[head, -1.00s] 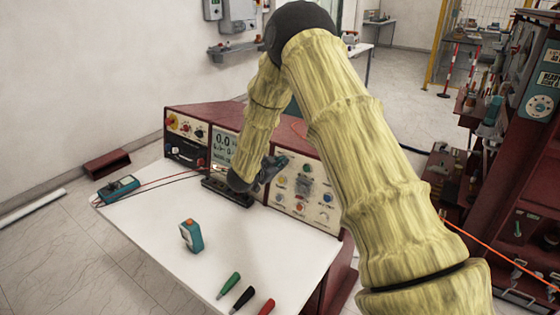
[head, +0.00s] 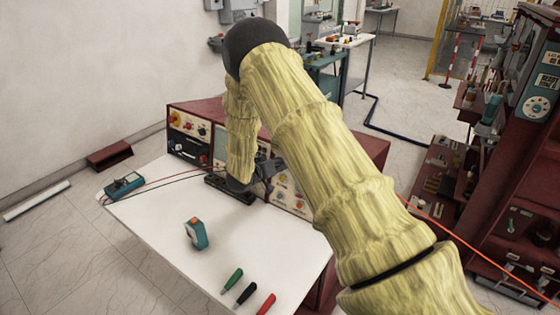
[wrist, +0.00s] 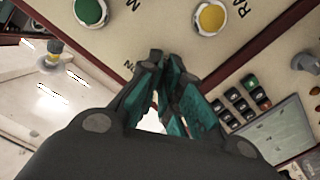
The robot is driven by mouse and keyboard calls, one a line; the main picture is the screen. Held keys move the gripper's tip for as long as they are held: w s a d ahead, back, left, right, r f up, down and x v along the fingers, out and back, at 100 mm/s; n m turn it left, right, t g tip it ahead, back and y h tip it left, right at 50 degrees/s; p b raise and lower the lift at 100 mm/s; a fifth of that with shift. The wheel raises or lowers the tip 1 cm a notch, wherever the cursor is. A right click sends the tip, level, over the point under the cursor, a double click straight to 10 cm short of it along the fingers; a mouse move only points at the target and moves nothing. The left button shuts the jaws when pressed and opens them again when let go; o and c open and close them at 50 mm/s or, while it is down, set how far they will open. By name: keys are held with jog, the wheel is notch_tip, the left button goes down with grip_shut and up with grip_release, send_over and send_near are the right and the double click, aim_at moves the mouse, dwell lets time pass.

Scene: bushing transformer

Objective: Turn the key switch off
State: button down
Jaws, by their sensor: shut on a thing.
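My gripper (head: 266,171) is at the sloped face of the control panel (head: 299,207) on the bench, in the head view. In the wrist view the dark fingers with teal pads (wrist: 165,66) come together at the panel face. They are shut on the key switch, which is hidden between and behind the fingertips. A green round button (wrist: 90,11) and a yellow round button (wrist: 210,17) show on the panel beyond the fingers. I cannot make out the key's angle.
The white bench top (head: 160,225) carries a teal meter (head: 124,185), a small teal device (head: 195,233) and green, black and red probes (head: 245,292). A display with a keypad (wrist: 245,98) is beside the fingers. Red racks stand at right.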

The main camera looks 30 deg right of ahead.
jog(key=shift+s+f+n+p, duration=0.15)
jog(key=shift+n+p, duration=0.15)
jog(key=shift+n, duration=0.5)
jog(key=shift+f+n+p, duration=0.1)
jog(key=shift+n+p, duration=0.15)
jog(key=shift+n, duration=0.55)
jog(key=c, duration=1.6)
grip_release()
jog(key=shift+r, duration=0.15)
jog(key=v, duration=1.1)
jog(key=shift+a, duration=0.45)
